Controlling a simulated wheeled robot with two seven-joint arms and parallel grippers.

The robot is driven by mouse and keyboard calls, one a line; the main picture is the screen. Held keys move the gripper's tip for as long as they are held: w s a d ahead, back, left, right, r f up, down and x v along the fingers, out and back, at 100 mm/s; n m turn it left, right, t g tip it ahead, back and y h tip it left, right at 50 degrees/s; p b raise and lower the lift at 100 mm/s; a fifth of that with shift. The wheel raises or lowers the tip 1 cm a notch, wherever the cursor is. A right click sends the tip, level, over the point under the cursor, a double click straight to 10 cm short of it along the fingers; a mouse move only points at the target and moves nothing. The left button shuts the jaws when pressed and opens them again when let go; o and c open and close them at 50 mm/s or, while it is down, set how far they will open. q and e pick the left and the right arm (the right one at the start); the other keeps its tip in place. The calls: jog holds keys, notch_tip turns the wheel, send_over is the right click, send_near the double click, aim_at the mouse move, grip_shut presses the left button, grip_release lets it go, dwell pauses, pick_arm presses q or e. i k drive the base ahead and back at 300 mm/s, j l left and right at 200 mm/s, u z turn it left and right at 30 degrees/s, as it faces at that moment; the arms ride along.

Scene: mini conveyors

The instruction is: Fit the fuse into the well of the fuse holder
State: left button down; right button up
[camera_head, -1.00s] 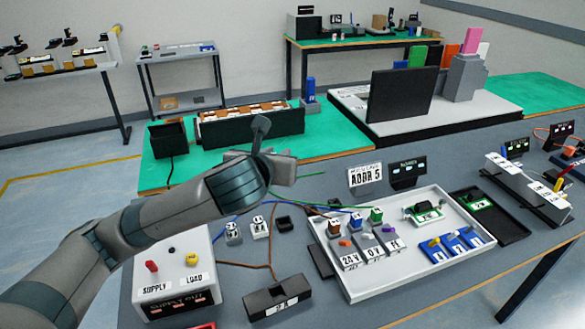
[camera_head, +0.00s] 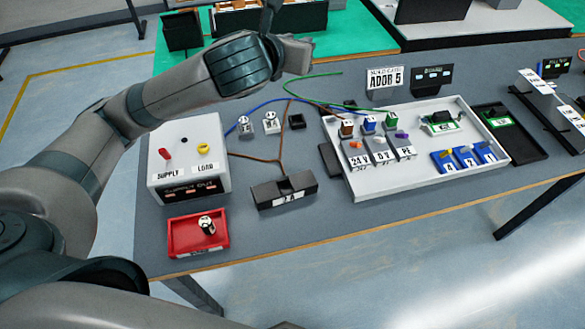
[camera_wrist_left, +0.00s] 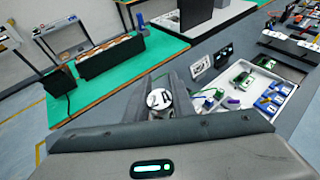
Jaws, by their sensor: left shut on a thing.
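In the left wrist view my left gripper (camera_wrist_left: 161,95) is shut on the fuse (camera_wrist_left: 159,99), a pale cylinder with dark marking on its top. In the head view the left hand (camera_head: 296,53) is at the top, above the far side of the grey table, and the fuse is hidden there. The fuse holder (camera_head: 284,192), a black block with a white "2 A" label and a notch at its top, lies on the table nearer the front, well apart from the hand. The inside of its well is not clear. My right gripper is not in view.
Two small labelled cylinders (camera_head: 244,126) (camera_head: 271,122) stand beside an empty-looking black socket (camera_head: 297,121). A supply box (camera_head: 189,160) is left of the holder, with a red tray (camera_head: 183,241) in front. A white tray (camera_head: 367,196) is to the right. Wires cross the table behind the holder.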

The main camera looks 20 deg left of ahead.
aim_at(284, 189)
jog(key=i+l, duration=0.1)
jog(key=l, duration=0.25)
jog(key=i+l, duration=0.15)
jog(key=l, duration=0.2)
jog(key=i+l, duration=0.1)
jog(key=l, duration=0.25)
jog(key=i+l, duration=0.1)
jog(key=l, duration=0.25)
jog(key=u, duration=1.75)
